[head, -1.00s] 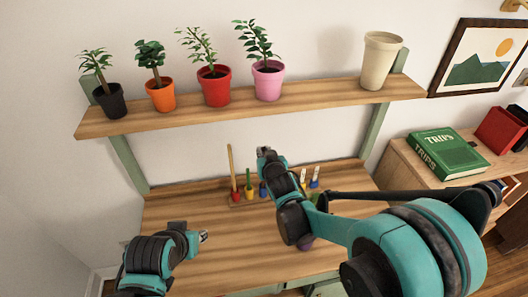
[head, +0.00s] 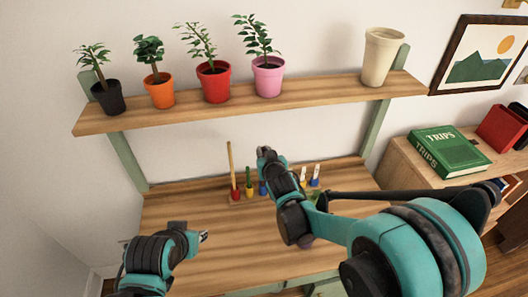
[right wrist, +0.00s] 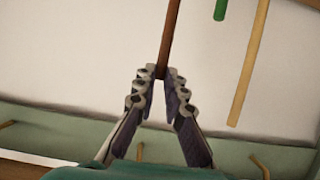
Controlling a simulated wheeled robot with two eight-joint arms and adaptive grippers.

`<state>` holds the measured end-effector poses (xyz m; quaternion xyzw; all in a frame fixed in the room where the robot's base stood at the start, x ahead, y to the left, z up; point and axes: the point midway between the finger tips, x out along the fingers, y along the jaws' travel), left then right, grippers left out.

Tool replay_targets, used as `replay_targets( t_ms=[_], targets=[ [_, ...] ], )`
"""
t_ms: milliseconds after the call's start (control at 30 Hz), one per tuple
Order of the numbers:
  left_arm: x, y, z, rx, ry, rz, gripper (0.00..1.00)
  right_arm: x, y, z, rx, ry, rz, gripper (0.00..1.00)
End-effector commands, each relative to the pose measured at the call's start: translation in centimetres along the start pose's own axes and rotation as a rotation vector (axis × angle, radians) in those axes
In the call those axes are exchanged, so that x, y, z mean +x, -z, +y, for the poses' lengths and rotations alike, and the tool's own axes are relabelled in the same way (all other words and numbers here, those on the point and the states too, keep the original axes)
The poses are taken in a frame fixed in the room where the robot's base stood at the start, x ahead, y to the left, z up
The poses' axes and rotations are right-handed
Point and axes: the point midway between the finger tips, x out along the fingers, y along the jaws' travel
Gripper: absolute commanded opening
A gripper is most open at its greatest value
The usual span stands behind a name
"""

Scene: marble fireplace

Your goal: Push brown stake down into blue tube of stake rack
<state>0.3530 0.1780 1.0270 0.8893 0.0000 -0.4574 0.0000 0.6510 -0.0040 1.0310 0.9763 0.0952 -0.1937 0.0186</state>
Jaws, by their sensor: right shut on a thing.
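The stake rack (head: 244,205) stands on the wooden desk, partly hidden behind my right arm. Its blue tube (head: 262,188) shows just left of that arm. The brown stake (right wrist: 171,35) is between my right gripper's fingers (right wrist: 160,76) in the right wrist view. The fingers are shut on it near one end, and it runs out of the picture at the top. In the head view my right gripper (head: 265,153) is above the blue tube and the stake is hidden. My left gripper (head: 203,237) is over the desk's front left; its jaws are too small to judge.
A tall tan stake (head: 231,165) stands in the red tube (head: 235,195), and a green stake (head: 248,174) in the yellow tube (head: 250,191). A shelf (head: 330,97) with several pots hangs above. The desk's left part (head: 170,212) is clear.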

Motion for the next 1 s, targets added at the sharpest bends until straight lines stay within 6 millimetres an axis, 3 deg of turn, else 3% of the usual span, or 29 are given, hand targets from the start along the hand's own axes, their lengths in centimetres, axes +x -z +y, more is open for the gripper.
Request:
replay_targets(
  t_ms=[1000],
  targets=[
    [1.1,-0.8,0.0,0.000,0.000,0.000,0.29,0.5,-1.3,0.0,0.000,0.000,0.000,0.00]
  ],
)
